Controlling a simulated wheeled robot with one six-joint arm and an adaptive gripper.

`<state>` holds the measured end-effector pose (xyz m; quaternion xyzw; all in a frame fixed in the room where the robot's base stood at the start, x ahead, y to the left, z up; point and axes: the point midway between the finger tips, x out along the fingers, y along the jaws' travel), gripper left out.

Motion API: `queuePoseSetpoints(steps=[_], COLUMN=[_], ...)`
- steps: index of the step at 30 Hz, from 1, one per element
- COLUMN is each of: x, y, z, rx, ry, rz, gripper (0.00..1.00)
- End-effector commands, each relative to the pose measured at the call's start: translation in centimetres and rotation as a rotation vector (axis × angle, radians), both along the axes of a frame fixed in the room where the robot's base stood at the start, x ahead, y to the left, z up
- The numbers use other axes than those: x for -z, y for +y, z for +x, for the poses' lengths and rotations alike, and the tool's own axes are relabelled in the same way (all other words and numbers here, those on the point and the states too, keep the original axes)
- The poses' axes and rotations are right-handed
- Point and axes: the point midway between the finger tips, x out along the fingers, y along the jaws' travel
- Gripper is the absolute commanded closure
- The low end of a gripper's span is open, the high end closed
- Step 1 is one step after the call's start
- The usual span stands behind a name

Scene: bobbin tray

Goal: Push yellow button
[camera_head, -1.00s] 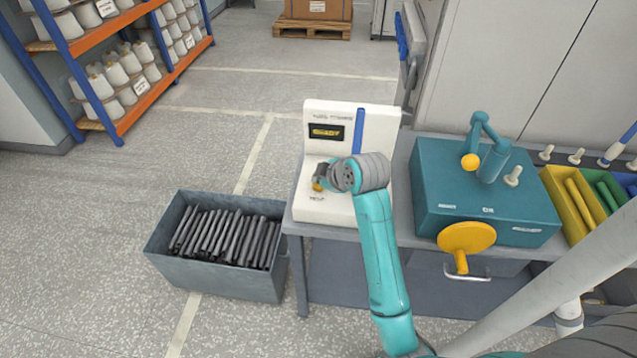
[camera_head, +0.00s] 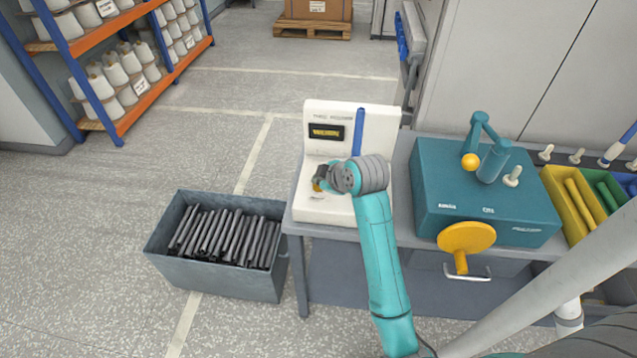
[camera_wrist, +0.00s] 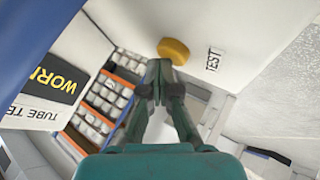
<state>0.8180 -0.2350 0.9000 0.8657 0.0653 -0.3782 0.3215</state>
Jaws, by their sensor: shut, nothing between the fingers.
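In the head view, only a small part of the button (camera_head: 317,187) shows beside my gripper (camera_head: 320,179). My gripper is shut and empty, its fingertips (camera_wrist: 159,66) right at the button's edge in the wrist view. I cannot tell whether they touch it. The tester's dark display (camera_head: 327,133) has yellow lettering, which begins "WOR" in the wrist view (camera_wrist: 56,78).
A blue tube (camera_head: 359,132) stands upright on the tester. A teal machine (camera_head: 436,200) with a yellow round handle (camera_head: 467,238) is to the right on the grey bench. A grey bin (camera_head: 218,279) of dark tubes stands on the floor at left.

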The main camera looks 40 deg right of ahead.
Motion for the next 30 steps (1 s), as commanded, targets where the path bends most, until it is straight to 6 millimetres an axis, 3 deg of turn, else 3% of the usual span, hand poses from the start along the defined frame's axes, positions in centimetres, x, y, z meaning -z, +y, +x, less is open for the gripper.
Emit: queuePoseSetpoints(steps=[12,23,30], x=[-1.7,-2.0,-3.9], y=[0.0,0.0,0.0], z=[0.0,0.0,0.0], rx=[-0.001,0.000,0.000], ry=[0.001,0.000,-0.003], rz=[0.001,0.000,-0.002], gripper=[1.00,1.00,1.00])
